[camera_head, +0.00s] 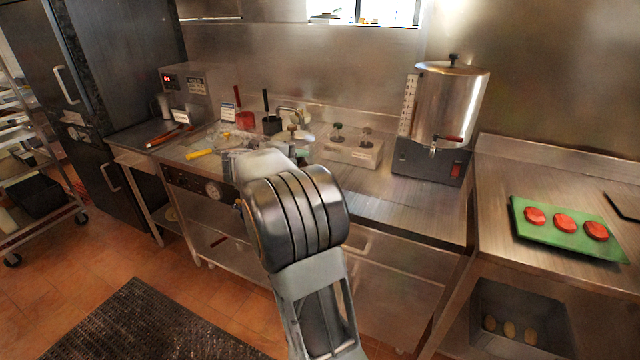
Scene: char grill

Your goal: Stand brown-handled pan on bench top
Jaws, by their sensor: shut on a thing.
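My gripper (262,162) is over the middle bench top (395,205), small and mostly hidden behind my own wrist. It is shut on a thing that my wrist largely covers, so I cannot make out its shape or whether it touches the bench. A small red pan (245,120) with an upright reddish-brown handle stands at the back of the bench. A dark pan (271,125) with an upright black handle stands just right of it. I cannot tell for sure which pan is the brown-handled one.
A steel urn (450,95) stands at the bench's right, beside a steel box with two knobs (352,150). A yellow-handled tool (200,154) lies at left. The bench front right of my wrist is clear. A green board (565,238) with red patties lies on the right table.

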